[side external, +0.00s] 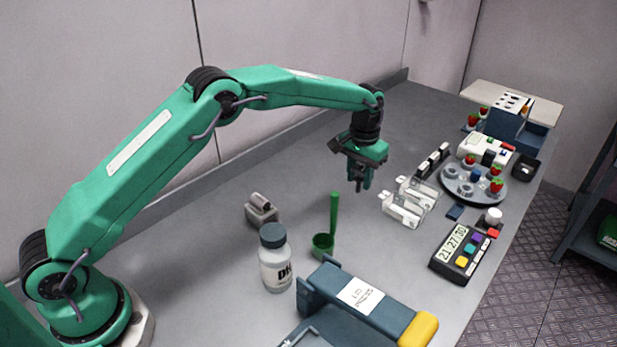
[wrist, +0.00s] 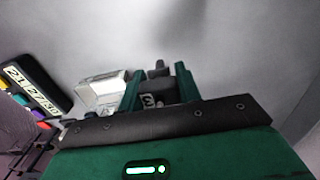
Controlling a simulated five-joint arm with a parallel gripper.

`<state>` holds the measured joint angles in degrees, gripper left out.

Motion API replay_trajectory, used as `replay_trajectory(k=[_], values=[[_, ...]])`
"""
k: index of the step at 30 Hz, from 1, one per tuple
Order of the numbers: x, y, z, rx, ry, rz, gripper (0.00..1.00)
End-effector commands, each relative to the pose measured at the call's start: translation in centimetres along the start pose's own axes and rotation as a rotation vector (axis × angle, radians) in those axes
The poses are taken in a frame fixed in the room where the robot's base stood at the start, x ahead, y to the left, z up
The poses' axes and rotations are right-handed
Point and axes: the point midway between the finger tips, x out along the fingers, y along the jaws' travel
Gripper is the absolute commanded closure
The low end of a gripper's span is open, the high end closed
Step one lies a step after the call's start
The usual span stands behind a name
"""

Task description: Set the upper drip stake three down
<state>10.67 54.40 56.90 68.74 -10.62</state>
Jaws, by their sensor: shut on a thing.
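My gripper (side external: 358,186) hangs pointing down above the bench, left of the white clip-like holders (side external: 402,208). In the wrist view its two green fingers (wrist: 158,80) close on a dark piece (wrist: 158,95) with a white mark, likely the drip stake. The held piece is not clear in the side view. A white holder (wrist: 103,92) shows left of the fingers in the wrist view. A row of small black-and-white pieces (side external: 432,160) stands behind the holders. I cannot tell which of these is a stake's place.
A white bottle (side external: 275,262), a green scoop (side external: 324,243) and a blue-grey device with a yellow end (side external: 370,308) stand in front. A timer (side external: 462,252) and a round tray (side external: 457,187) with berries lie right. The bench left of my gripper is clear.

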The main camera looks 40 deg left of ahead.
Motion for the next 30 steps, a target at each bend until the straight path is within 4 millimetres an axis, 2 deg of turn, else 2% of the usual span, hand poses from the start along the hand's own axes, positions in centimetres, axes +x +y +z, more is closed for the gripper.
replay_trajectory(k=[5,16,29,30], values=[[0.4,0.0,0.0,0.000,0.000,0.000,0.88],[3.9,0.0,0.0,0.000,0.000,0.000,0.88],[4.3,0.0,0.0,-0.001,0.000,0.000,0.88],[4.3,0.0,0.0,-0.001,0.000,0.000,0.64]])
